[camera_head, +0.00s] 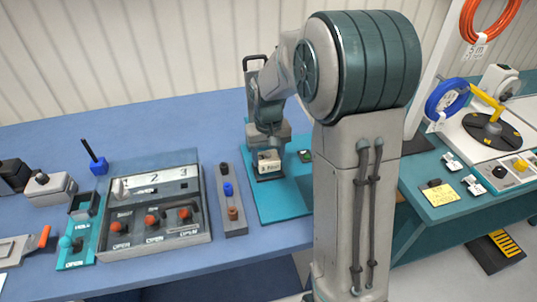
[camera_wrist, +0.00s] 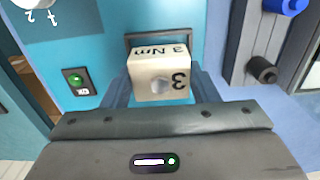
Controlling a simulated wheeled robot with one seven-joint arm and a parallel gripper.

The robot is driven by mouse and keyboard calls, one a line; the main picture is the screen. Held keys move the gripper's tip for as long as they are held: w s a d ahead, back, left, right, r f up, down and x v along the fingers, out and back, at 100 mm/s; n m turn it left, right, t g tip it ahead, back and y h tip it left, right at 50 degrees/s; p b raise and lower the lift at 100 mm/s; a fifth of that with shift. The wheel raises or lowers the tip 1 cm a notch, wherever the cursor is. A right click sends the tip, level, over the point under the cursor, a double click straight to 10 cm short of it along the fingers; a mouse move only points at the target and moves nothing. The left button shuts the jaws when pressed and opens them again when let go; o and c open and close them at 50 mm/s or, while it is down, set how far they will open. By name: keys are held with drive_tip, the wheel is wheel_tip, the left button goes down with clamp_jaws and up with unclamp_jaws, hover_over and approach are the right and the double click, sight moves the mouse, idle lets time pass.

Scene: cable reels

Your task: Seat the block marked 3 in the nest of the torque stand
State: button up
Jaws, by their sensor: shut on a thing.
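The cream block marked 3 (camera_wrist: 160,82), also lettered "3 Nm", sits between the fingers of my gripper (camera_wrist: 161,92), which is shut on it. In the head view the block (camera_head: 267,163) is over the teal torque stand (camera_head: 265,208), with my gripper (camera_head: 268,152) above it. The dark-rimmed nest (camera_wrist: 171,36) shows just beyond the block in the wrist view, and the block hides most of it. I cannot tell whether the block's underside is inside the nest or just above it.
A grey rack (camera_head: 231,200) with blue, dark and brown knobs stands left of the stand. Further left is a grey box (camera_head: 155,240) with numbered places and orange-red knobs marked OPEN.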

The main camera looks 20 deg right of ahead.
sight(268, 157)
drive_tip(key=shift+f, duration=0.15)
drive_tip(key=shift+f+b, duration=0.7)
drive_tip(key=shift+f, duration=0.05)
drive_tip(key=o, duration=1.1)
wheel_tip(268, 157, up, 14)
drive_tip(key=shift+f, duration=0.1)
